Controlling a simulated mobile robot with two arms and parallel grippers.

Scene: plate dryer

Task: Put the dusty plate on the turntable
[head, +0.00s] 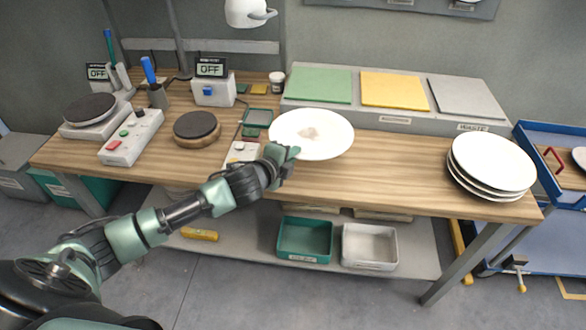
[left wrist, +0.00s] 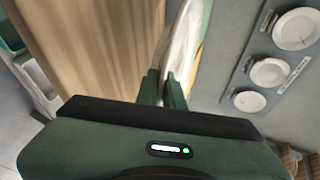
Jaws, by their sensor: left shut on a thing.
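The dusty plate (head: 335,140) is white with a brownish smudge in its middle. My left gripper (head: 284,153) is shut on the plate's near left rim and holds it over the middle of the wooden table. In the left wrist view the plate (left wrist: 184,45) shows nearly edge-on between the fingers (left wrist: 162,90). A round dark disc on a wooden base, which looks like the turntable (head: 196,125), stands on the table left of the plate, with nothing on it. My right gripper is not in view.
A stack of white plates (head: 492,165) stands at the table's right end. Another dark disc on a pale base (head: 90,108), a button box (head: 131,135) and an OFF display (head: 211,68) are at left. Green, yellow and grey pads line the back. Bare wood lies right of the plate.

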